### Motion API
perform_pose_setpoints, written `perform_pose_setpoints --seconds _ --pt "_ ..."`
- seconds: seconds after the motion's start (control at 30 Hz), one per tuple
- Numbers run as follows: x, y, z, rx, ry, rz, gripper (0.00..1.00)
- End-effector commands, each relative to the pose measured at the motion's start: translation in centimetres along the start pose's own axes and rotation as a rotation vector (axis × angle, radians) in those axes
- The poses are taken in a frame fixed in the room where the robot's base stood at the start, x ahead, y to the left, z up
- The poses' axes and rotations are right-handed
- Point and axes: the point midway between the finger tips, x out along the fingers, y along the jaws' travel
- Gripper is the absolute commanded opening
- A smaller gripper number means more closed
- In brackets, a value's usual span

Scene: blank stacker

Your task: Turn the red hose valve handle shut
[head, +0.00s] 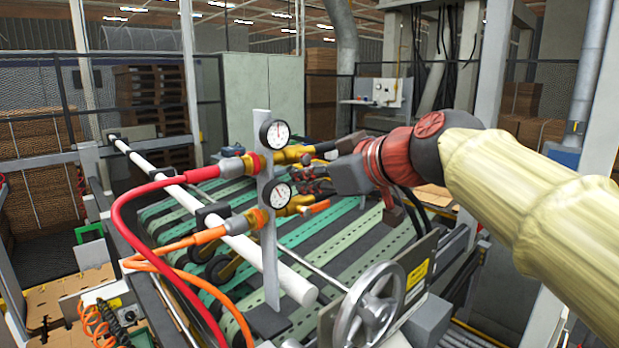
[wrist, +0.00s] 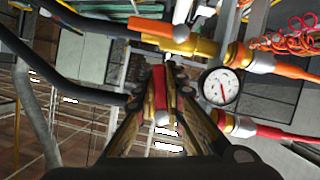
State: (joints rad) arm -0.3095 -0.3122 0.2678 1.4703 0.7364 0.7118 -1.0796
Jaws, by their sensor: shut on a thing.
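The red valve handle (wrist: 160,88) shows between my two fingers in the wrist view. My gripper (wrist: 163,82) is shut on it, one finger on each side. In the head view my gripper (head: 308,178) reaches in from the right, close to the brass valve on the red hose (head: 150,186). There my fingers hide most of the handle, so its angle to the valve body is hard to tell. The upper brass valve body (head: 291,155) sits beside the upper gauge (head: 276,134) on a grey post.
A lower brass valve with an orange handle (head: 318,206) and orange hose (head: 208,236) sits just below, close to my fingers. It also shows in the wrist view (wrist: 150,24). A handwheel (head: 368,308) stands at the front. Green slotted belts (head: 345,240) run behind.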

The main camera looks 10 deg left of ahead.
Motion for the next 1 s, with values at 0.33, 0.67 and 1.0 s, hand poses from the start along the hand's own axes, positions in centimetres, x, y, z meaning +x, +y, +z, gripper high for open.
perform_pose_setpoints --seconds 0.33,0.67,1.0 --pt "0.1 -0.3 0.1 0.090 0.001 -0.036 0.00" --pt "-0.1 -1.1 -0.1 0.260 -0.001 -0.108 0.00" --pt "-0.1 -1.0 -0.1 0.258 -0.001 -0.107 0.20"
